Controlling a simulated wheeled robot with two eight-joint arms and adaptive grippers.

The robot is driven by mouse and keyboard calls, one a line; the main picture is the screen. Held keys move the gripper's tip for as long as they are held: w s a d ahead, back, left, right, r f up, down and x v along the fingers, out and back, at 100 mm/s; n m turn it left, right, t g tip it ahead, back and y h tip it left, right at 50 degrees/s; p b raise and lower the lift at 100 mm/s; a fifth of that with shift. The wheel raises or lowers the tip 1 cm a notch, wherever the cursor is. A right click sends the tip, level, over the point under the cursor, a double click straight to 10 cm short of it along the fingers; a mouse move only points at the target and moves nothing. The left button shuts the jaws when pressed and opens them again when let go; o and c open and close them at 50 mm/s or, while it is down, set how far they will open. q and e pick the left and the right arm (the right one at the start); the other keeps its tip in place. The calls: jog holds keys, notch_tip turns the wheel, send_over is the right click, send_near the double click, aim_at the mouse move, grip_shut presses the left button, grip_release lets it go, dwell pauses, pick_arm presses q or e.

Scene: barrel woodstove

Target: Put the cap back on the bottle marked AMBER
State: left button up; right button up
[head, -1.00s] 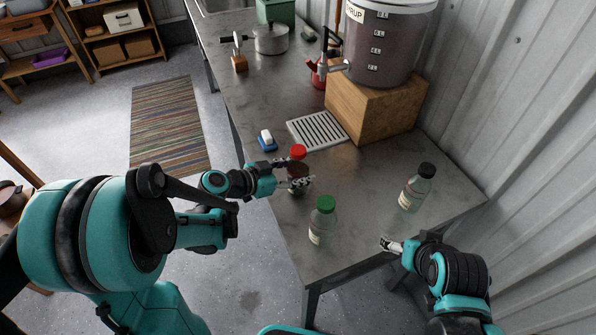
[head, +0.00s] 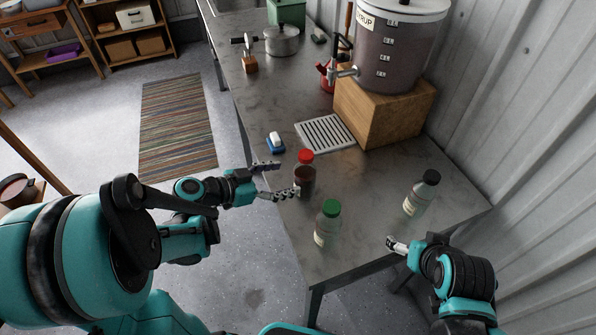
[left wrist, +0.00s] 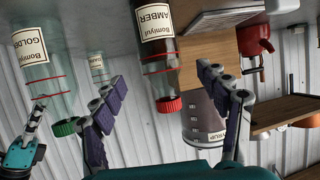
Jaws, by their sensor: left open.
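The bottle marked AMBER (head: 307,182) stands upright near the counter's left edge, dark liquid inside. Its red cap (head: 306,156) sits on its mouth. The left wrist view is upside down; there the bottle's label (left wrist: 155,22) reads AMBER, and the red cap (left wrist: 168,104) shows between my fingers' directions. My left gripper (head: 284,180) is open and empty, just left of the bottle, with its fingers pointing towards it. It also shows in the left wrist view (left wrist: 160,80). My right gripper (head: 395,245) is over the counter's front right edge, apart from the bottles; its jaw opening is unclear.
A green-capped bottle (head: 327,225), labelled GOLDEN in the left wrist view (left wrist: 30,48), stands in front of the AMBER bottle. A black-capped bottle (head: 421,195) stands at right. Behind are a blue-and-white sponge (head: 275,144), a drip grate (head: 325,133) and a syrup dispenser (head: 400,50) on a wooden block.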

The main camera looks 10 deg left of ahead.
pick_arm(q)
jog(key=v, duration=0.4)
jog(key=shift+p, duration=0.4)
pick_arm(e)
jog(key=shift+r, duration=0.55)
pick_arm(q)
jog(key=s+n+g+y, duration=0.2)
jog(key=s+n+y, duration=0.7)
jog(key=shift+s+d+y, duration=0.3)
jog(key=shift+s+d, duration=0.05)
jog(key=shift+s, duration=0.05)
jog(key=shift+r, duration=0.1)
jog(key=shift+c, duration=0.3)
pick_arm(e)
jog(key=shift+c, duration=0.3)
